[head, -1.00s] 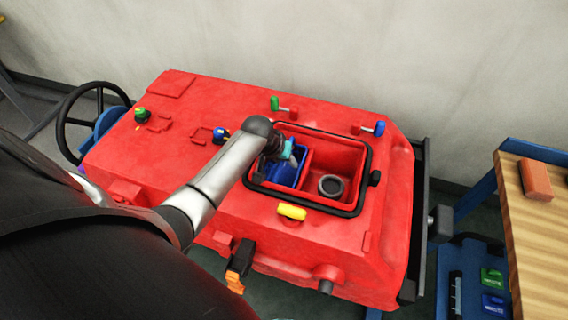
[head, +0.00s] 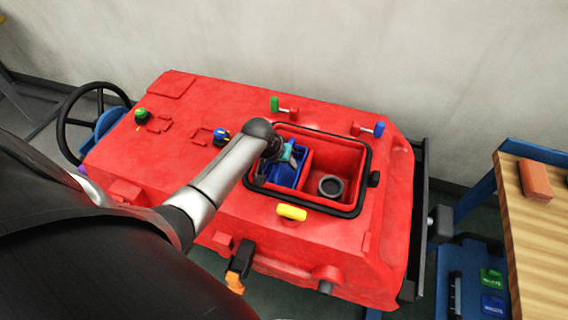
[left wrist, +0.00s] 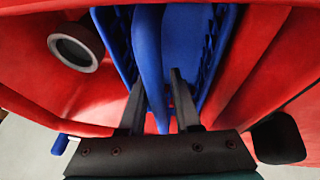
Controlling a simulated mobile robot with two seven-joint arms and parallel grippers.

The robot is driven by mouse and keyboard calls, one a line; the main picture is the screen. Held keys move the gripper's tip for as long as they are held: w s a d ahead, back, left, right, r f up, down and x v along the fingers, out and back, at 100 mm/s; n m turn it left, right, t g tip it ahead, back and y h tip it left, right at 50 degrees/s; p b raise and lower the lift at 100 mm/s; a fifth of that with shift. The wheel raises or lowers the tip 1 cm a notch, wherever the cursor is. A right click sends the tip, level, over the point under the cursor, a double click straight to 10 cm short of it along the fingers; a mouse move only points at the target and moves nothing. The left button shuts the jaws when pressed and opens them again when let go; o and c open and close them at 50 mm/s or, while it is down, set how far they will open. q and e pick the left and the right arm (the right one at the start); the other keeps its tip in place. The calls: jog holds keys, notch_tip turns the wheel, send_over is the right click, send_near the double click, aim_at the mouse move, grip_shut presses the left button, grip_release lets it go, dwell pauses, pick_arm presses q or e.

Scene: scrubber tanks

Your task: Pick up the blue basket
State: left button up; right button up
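The blue basket (head: 285,174) sits in the left compartment of the open tank in the red machine, in the head view. My left gripper (head: 284,156) reaches down into it from above and hides part of it. In the left wrist view, the basket's slotted side wall (left wrist: 207,60) and its raised blue handle (left wrist: 148,45) show close up. The two dark fingers of my left gripper (left wrist: 157,80) stand one on each side of the handle, with visible gaps, so it is open around it. My right gripper is not in view.
The red machine (head: 220,110) has a black-rimmed tank opening (head: 368,165). A round grey port (head: 330,186) is in the right compartment. A yellow latch (head: 292,212) is at the front rim. A wooden table (head: 540,230) with an orange block (head: 536,180) stands right.

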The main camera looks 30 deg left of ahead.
pick_arm(q)
jog(key=c, duration=0.4)
grip_shut()
jog(key=shift+a, duration=0.1)
dwell(0.7)
